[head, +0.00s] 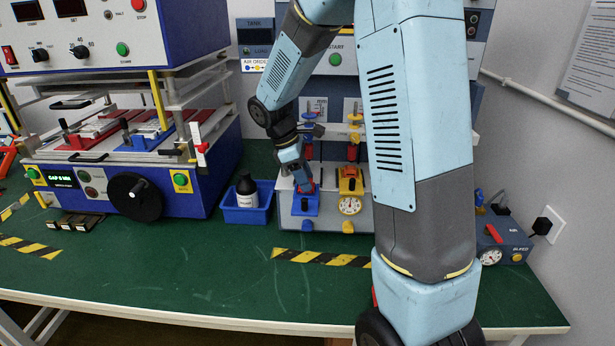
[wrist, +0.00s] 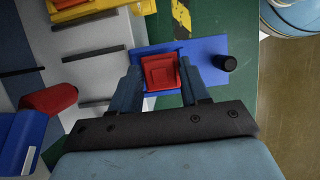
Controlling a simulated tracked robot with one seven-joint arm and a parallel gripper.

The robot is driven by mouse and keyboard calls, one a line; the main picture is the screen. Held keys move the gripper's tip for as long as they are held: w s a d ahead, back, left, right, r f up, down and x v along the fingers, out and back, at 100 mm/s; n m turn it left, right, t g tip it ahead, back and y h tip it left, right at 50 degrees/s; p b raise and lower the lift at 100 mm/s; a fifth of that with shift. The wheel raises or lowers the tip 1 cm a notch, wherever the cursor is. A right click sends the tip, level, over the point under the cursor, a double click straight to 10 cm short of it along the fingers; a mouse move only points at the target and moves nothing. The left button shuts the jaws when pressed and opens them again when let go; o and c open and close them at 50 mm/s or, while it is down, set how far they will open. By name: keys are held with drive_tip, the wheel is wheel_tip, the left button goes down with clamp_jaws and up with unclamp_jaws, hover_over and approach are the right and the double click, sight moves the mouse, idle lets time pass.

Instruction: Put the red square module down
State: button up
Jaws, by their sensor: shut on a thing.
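The red square module (wrist: 160,73) shows in the wrist view between the two fingers of my gripper (wrist: 158,88), which is shut on it. A blue plate (wrist: 212,50) with a black knob (wrist: 224,62) lies behind the module in that view; I cannot tell whether the module touches it. In the head view my gripper (head: 303,188) is low over the blue plate (head: 306,207) on the front of the grey panel unit. The module is only a small red spot there, mostly hidden by my gripper.
A yellow fixture (head: 350,182) with a round gauge stands just right of the blue plate. A blue bin (head: 247,210) holding a black bottle (head: 246,190) stands to the left. A large blue test machine (head: 180,200) is further left.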

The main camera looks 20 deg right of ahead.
drive_tip(key=shift+f, duration=0.45)
drive_tip(key=o, duration=1)
drive_tip(key=shift+o, duration=0.2)
